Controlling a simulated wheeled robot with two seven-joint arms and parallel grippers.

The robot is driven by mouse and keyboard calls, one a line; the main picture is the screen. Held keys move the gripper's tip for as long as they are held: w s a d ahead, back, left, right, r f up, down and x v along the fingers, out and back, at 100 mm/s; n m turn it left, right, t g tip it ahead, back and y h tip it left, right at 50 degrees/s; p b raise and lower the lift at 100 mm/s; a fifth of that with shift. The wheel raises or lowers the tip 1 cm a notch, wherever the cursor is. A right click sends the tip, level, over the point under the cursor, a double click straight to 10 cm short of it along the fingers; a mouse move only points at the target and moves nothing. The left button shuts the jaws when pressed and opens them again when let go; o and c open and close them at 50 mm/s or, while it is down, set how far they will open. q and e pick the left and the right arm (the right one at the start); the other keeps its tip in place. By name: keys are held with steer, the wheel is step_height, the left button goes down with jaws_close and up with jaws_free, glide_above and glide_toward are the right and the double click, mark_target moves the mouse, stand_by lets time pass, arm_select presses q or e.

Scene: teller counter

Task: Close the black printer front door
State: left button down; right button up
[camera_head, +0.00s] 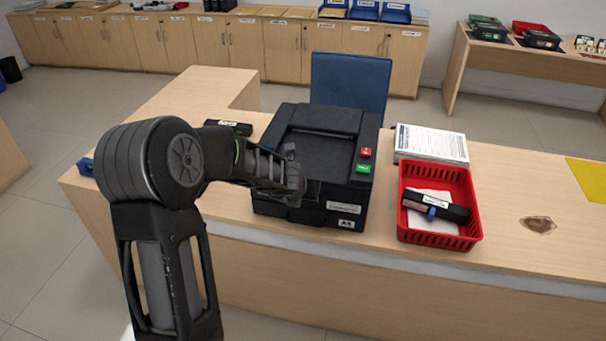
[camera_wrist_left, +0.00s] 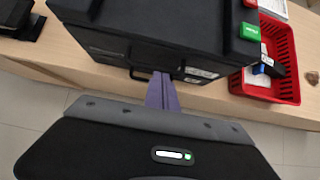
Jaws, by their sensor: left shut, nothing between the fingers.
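The black printer (camera_head: 320,155) stands on the wooden counter, with a red and a green button on its top right and a label reading A5 on its front. The printer also shows in the left wrist view (camera_wrist_left: 150,30). Its front door (camera_wrist_left: 135,58) looks close to upright against the body; I cannot tell whether it is fully closed. My left gripper (camera_head: 290,180) is at the printer's front left, its fingers shut and empty. In the left wrist view its purple-grey fingertips (camera_wrist_left: 161,78) reach the lower front of the printer; contact is unclear. My right gripper is not in view.
A red basket (camera_head: 402,215) holding a black cartridge (camera_head: 437,207) stands right of the printer. A paper stack (camera_head: 430,144) lies behind it. A blue chair (camera_head: 350,78) is behind the counter. A small black device (camera_head: 228,127) lies left of the printer. The counter's right part is mostly clear.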

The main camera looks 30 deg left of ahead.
arm_select(q)
step_height(320, 180, up, 2)
steer(key=shift+w+r+b, duration=0.1)
steer(key=shift+r+b, duration=0.15)
steer(key=shift+b, duration=0.2)
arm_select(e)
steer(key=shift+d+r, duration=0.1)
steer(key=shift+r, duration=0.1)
